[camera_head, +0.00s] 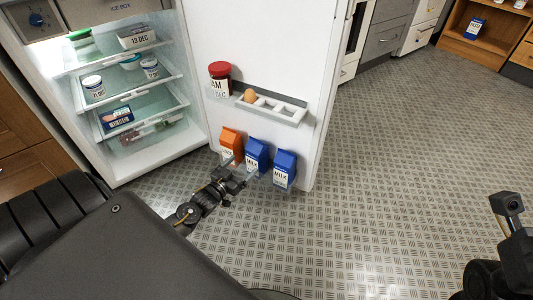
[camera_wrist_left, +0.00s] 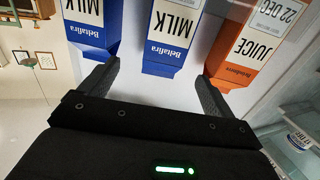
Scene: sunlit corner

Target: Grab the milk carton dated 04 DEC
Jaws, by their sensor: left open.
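Two blue milk cartons, a middle one (camera_head: 256,153) and a right one (camera_head: 285,166), stand in the low fridge door shelf beside an orange juice carton (camera_head: 231,141). My left gripper (camera_head: 239,168) is open in front of them. In the left wrist view the cartons appear upside down. The middle milk carton (camera_wrist_left: 171,42) lies ahead between the open fingers (camera_wrist_left: 160,72), with the other milk carton (camera_wrist_left: 92,28) to the left and the juice carton (camera_wrist_left: 252,48), dated 22 DEC, to the right. I cannot read the milk dates. My right gripper's fingers do not show.
The fridge door (camera_head: 262,48) is open, with a red-lidded jar (camera_head: 220,78) and an egg (camera_head: 250,95) on its upper rack (camera_head: 270,109). Fridge shelves hold tubs and packs. Another blue milk carton (camera_head: 474,27) sits in a wooden cabinet at top right. The floor right of the door is clear.

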